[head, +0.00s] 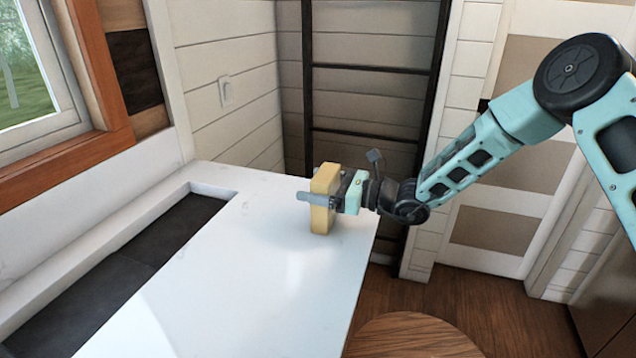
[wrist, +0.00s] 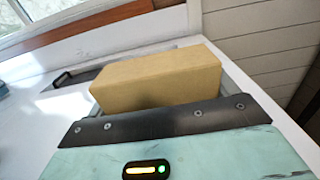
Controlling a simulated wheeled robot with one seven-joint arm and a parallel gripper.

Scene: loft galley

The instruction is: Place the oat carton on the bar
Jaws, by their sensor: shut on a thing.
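The oat carton (head: 321,186) is a plain tan-yellow box. In the head view it stands upright at the far right part of the white bar (head: 230,265). My gripper (head: 318,199) is shut around the carton from the right side. In the wrist view the carton (wrist: 158,80) lies across the picture just beyond the dark finger edge. The carton's lower end is at or just above the bar top; I cannot tell whether it touches. The gripper covers the carton's middle.
A dark recessed strip (head: 125,262) runs along the bar's left side under the window (head: 35,75). A dark ladder (head: 372,131) stands behind the bar. A round wooden top (head: 412,337) is at the lower right. Most of the bar top is clear.

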